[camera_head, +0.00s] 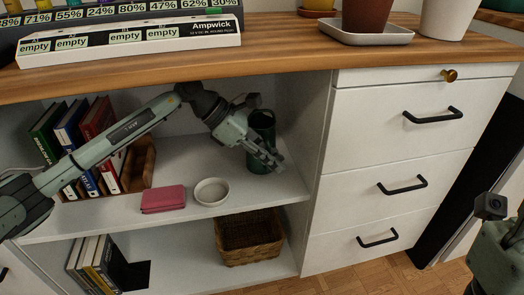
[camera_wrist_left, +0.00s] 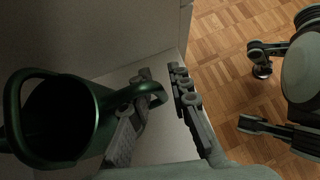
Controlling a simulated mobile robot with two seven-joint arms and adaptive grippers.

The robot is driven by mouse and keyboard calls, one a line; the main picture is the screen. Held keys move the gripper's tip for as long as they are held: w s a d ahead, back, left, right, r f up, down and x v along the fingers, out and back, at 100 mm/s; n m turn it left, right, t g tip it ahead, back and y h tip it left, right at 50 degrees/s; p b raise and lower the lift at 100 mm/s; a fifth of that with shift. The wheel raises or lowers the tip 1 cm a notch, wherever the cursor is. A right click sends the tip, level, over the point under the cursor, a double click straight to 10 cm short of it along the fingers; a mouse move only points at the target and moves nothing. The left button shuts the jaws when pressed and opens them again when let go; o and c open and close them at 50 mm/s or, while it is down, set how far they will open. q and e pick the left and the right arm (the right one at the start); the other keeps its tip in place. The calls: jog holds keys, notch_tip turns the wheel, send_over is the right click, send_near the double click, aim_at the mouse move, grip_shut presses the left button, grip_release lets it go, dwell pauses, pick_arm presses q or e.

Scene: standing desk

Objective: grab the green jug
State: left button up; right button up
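The dark green jug (camera_head: 263,122) stands upright on the upper shelf of the open cabinet, near the right inner wall. In the left wrist view the jug (camera_wrist_left: 60,130) is at the left, its opening facing the camera and its handle pointing right. My left gripper (camera_head: 268,158) is in front of the jug and hides part of it. In the left wrist view the left gripper (camera_wrist_left: 164,108) is open, with a gap between its fingers. The handle's end reaches over the near finger toward this gap. I cannot tell whether they touch. My right gripper's fingers are not visible.
A white round dish (camera_head: 211,192), a pink box (camera_head: 163,199) and several books (camera_head: 95,135) share the shelf. A wicker basket (camera_head: 249,238) sits below. The wooden desktop (camera_head: 280,50) overhangs the arm. White drawers (camera_head: 400,160) stand to the right.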

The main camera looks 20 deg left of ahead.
pick_arm(q)
jog(key=shift+x, duration=1.15)
grip_shut()
jog(key=shift+w, duration=0.1)
